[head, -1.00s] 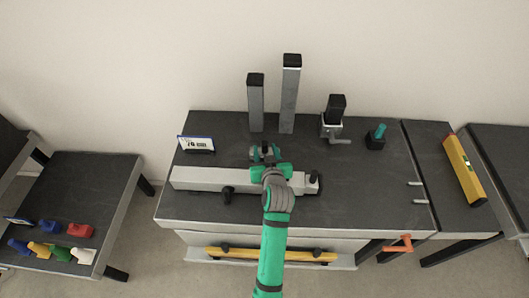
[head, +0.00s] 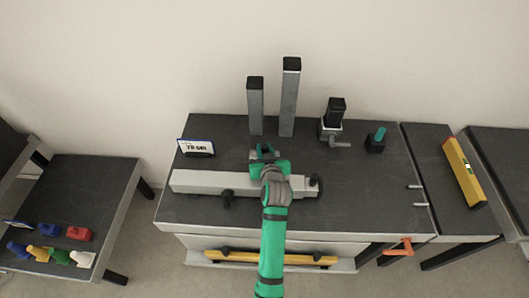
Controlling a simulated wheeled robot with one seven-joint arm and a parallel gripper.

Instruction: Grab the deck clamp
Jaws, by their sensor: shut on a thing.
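My gripper (head: 264,153) is over the middle of the dark deck, just behind the long pale rail. It is shut on a small dark thing between its fingers, which I take to be the deck clamp. That thing is mostly hidden by the fingers and the green wrist, so its shape and whether it touches the deck cannot be told.
The pale rail (head: 216,183) with dark knobs crosses the deck (head: 350,190). Two grey posts (head: 288,100) (head: 255,108) stand behind the gripper. A black-topped post with a lever (head: 332,122) and a teal-handled block (head: 376,140) are at right. A label stand (head: 196,147) is at left.

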